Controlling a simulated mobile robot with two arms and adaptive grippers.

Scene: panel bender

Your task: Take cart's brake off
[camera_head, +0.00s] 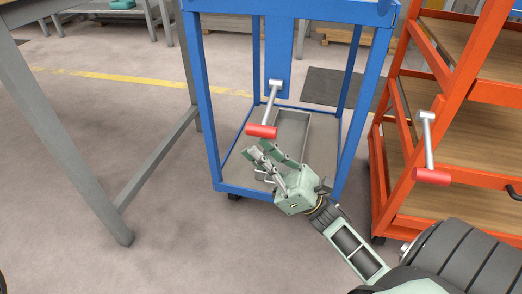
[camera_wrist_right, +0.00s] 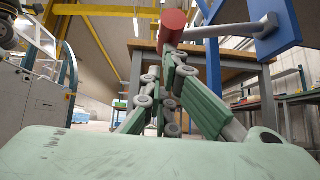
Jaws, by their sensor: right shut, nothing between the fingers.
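The blue cart (camera_head: 203,100) stands at the centre of the head view. Its brake lever, a grey rod with a red handle (camera_head: 262,131), hangs from the blue upright panel and slants down to the left. My right gripper (camera_head: 259,148) is just below the red handle, shut and empty. In the right wrist view, the red handle (camera_wrist_right: 172,22) shows just beyond the fingertips (camera_wrist_right: 168,55), with its grey rod running right to the blue panel (camera_wrist_right: 270,25). I cannot tell whether the fingertips touch the handle. My left gripper is not in view.
An orange shelf cart (camera_head: 390,200) with its own red-handled lever (camera_head: 431,176) stands close on the right. A grey metal tray (camera_head: 291,135) lies on the blue cart's bottom shelf. A grey table leg (camera_head: 70,140) is at left. Floor between is clear.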

